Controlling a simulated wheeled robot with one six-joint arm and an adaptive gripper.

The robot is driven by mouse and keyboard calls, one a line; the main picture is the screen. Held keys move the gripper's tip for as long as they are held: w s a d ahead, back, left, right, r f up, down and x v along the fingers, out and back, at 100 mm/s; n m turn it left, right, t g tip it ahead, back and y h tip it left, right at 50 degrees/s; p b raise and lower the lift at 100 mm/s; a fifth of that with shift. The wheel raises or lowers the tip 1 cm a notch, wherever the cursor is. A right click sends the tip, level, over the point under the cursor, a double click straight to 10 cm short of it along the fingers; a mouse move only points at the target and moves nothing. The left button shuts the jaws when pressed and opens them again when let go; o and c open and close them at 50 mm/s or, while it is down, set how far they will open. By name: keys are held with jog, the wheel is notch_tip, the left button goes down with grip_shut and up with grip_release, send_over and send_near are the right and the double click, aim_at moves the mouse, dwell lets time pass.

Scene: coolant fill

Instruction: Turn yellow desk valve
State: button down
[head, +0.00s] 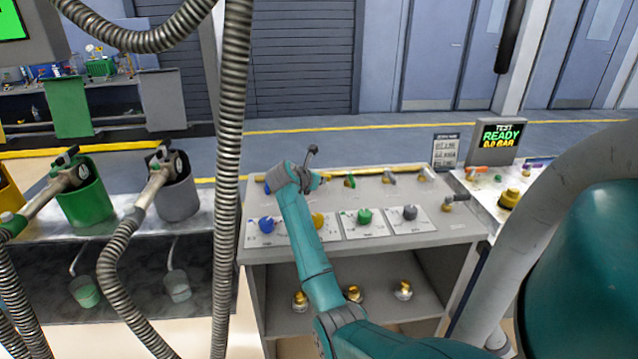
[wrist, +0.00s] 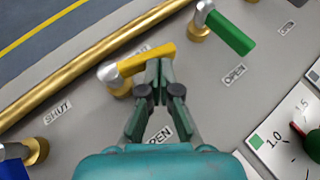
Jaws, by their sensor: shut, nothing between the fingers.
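The yellow valve handle (wrist: 148,60) extends from a silver hub (wrist: 110,74) on a brass base, pointing right, roughly along the brass pipe (wrist: 85,62). My gripper (wrist: 158,68) is shut and empty. Its fingertips are at the near side of the yellow handle, close to the free end; I cannot tell if they touch. An OPEN label (wrist: 158,133) lies partly hidden between my fingers. Another label behind the handle is mostly covered. In the head view my arm reaches over the desk (head: 355,256) and hides much of this valve.
A green valve handle (wrist: 232,33) stands close on the right, and a blue handle (wrist: 12,168) is at lower left. Dials and knobs, including a green knob (head: 364,216), sit on the desk's front. A screen (head: 500,138) reads TEST READY 0.0 BAR. Hanging hoses (head: 230,150) are left of my arm.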

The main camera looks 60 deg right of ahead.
jog(key=shift+s+d, duration=0.25)
jog(key=shift+d, duration=0.55)
dwell(0.4)
